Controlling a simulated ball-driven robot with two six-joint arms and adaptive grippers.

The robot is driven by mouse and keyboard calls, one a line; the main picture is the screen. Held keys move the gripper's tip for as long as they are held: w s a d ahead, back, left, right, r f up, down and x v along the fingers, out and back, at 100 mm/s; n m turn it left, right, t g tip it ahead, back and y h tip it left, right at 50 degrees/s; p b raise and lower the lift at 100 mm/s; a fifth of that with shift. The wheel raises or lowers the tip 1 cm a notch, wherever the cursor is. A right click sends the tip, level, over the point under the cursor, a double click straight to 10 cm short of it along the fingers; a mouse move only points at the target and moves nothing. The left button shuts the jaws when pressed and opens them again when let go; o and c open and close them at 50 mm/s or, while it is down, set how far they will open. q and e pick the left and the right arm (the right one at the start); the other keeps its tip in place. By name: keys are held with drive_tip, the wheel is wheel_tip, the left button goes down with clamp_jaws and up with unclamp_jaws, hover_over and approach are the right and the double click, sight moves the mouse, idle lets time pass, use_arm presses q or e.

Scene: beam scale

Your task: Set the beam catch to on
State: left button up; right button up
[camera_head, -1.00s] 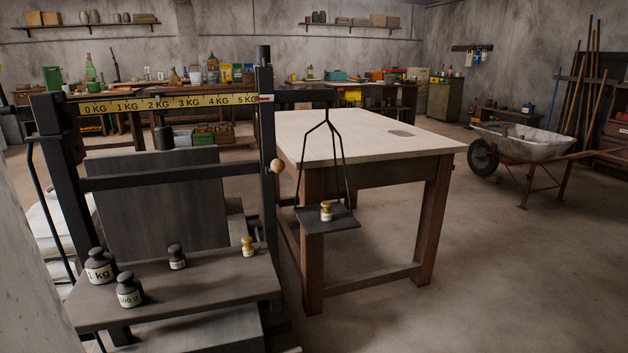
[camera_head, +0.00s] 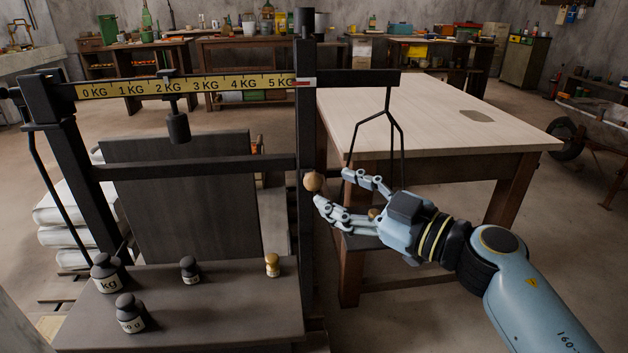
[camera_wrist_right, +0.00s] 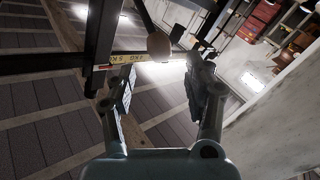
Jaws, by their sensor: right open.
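The beam scale has a yellow graduated beam (camera_head: 185,86) marked 0 to 5 KG across its dark frame. A round wooden knob (camera_head: 313,182) sits on the right post (camera_head: 305,130); I take it for the catch handle. The knob also shows in the right wrist view (camera_wrist_right: 159,46), ahead of the fingertips. My right gripper (camera_head: 331,189) is open, its fingertips just right of the knob, not closed on it. Whether a fingertip touches it I cannot tell. The hanging pan (camera_head: 362,242) is partly hidden behind my right gripper. My left gripper is not in view.
Dark weights (camera_head: 106,272) and a brass weight (camera_head: 272,264) stand on the scale platform (camera_head: 200,310). A sliding poise (camera_head: 178,127) hangs under the beam. A wooden table (camera_head: 430,115) stands close behind the pan. Open floor lies to the right.

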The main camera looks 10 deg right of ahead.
sight(321, 184)
drive_tip(key=b+x, duration=0.1)
drive_tip(key=x, duration=0.5)
drive_tip(key=shift+f, duration=0.1)
drive_tip(key=shift+w+a, duration=0.25)
drive_tip(key=shift+w, duration=0.1)
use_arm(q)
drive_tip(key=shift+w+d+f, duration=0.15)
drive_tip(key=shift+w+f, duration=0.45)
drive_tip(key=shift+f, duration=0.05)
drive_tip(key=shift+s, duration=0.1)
use_arm(e)
drive_tip(key=shift+c, duration=0.3)
drive_tip(key=shift+c, duration=1)
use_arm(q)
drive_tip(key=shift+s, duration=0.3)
use_arm(e)
clamp_jaws()
